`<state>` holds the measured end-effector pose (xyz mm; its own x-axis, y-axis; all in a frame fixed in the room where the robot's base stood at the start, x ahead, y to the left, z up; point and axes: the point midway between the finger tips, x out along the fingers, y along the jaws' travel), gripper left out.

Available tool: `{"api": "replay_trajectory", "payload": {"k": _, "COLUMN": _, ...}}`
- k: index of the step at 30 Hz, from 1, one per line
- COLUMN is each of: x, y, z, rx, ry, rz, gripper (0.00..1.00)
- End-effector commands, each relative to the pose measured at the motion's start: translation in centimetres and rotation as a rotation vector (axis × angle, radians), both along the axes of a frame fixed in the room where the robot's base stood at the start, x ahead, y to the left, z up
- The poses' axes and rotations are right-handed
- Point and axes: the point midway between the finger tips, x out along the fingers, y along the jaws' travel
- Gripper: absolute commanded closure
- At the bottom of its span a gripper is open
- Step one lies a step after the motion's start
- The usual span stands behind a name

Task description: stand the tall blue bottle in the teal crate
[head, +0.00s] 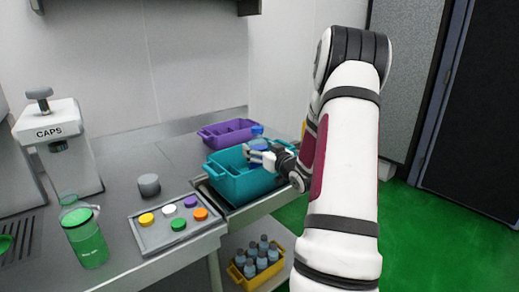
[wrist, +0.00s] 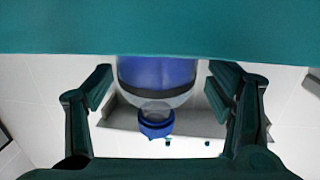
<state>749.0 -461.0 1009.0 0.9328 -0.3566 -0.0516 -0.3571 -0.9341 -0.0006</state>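The tall blue bottle (head: 257,146) with a blue cap stands in the teal crate (head: 240,188), looking upright; its lower part is hidden by the crate wall and my gripper. My gripper (head: 262,155) is at the crate's right side, level with the bottle. In the wrist view the bottle (wrist: 157,73) lies between the two fingers of my gripper (wrist: 160,86), with a visible gap on each side. The fingers are open and apart from it. A teal crate wall (wrist: 160,27) covers the bottle's base there.
A purple crate (head: 226,137) stands behind the teal one. A tray (head: 150,237) of coloured caps, a green bottle (head: 88,245) and a caps machine (head: 62,150) are at the left. A yellow crate (head: 238,279) of several bottles sits below the counter.

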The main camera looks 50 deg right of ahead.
Motion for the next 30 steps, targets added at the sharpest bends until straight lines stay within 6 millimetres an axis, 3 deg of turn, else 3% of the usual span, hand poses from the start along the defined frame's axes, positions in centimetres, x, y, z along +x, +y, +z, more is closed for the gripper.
{"api": "replay_trajectory", "payload": {"k": 8, "x": 0.0, "y": 0.0, "z": 0.2, "rx": 0.000, "ry": -0.001, "rz": 0.000, "gripper": 0.25}}
{"api": "replay_trajectory", "payload": {"k": 12, "x": -0.1, "y": 0.0, "z": 1.7, "rx": -0.003, "ry": -0.002, "rz": 0.000, "gripper": 0.25}}
{"api": "replay_trajectory", "payload": {"k": 24, "x": -7.8, "y": 2.9, "z": 1.6, "rx": 0.001, "ry": 0.001, "rz": -0.003, "gripper": 0.25}}
{"api": "replay_trajectory", "payload": {"k": 30, "x": -10.4, "y": 3.9, "z": 1.8, "rx": 0.001, "ry": 0.001, "rz": -0.002, "gripper": 0.25}}
